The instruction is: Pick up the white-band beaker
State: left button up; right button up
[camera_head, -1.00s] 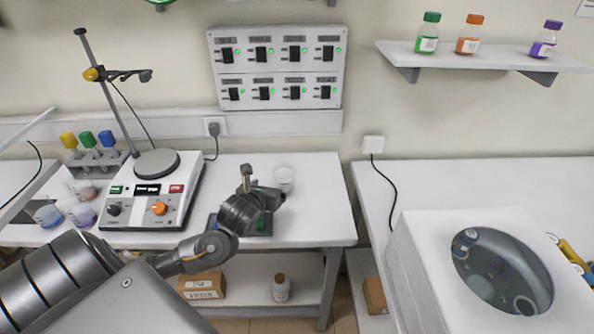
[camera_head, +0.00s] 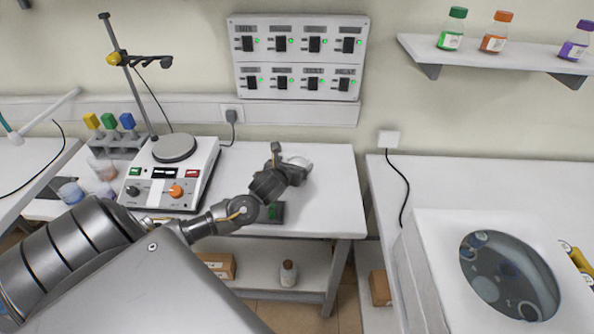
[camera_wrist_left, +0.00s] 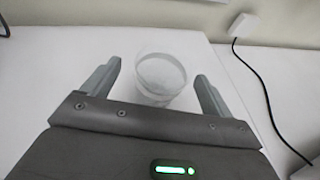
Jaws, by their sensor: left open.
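A clear beaker with a pale rim (camera_head: 301,162) stands on the white bench, partly hidden by my left gripper (camera_head: 289,162). In the left wrist view the beaker (camera_wrist_left: 160,80) stands upright between the two fingers of the open left gripper (camera_wrist_left: 158,72). A gap shows between the beaker and each finger, and the fingertips reach along its sides. Whether its band is white is hard to tell. My right gripper is not in view.
A dark pad (camera_head: 273,213) lies below the gripper. A white machine with a round opening (camera_head: 430,240) is at right.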

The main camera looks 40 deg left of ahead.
aim_at(301, 158)
pick_arm(q)
jog(key=p+x, duration=0.1)
jog(key=x, duration=0.3)
jog(key=shift+w+d, duration=0.1)
jog(key=shift+w, duration=0.15)
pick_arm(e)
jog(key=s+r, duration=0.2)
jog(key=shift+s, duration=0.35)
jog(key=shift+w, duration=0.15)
pick_arm(q)
jog(key=shift+c, duration=0.9)
jog(key=c, duration=0.9)
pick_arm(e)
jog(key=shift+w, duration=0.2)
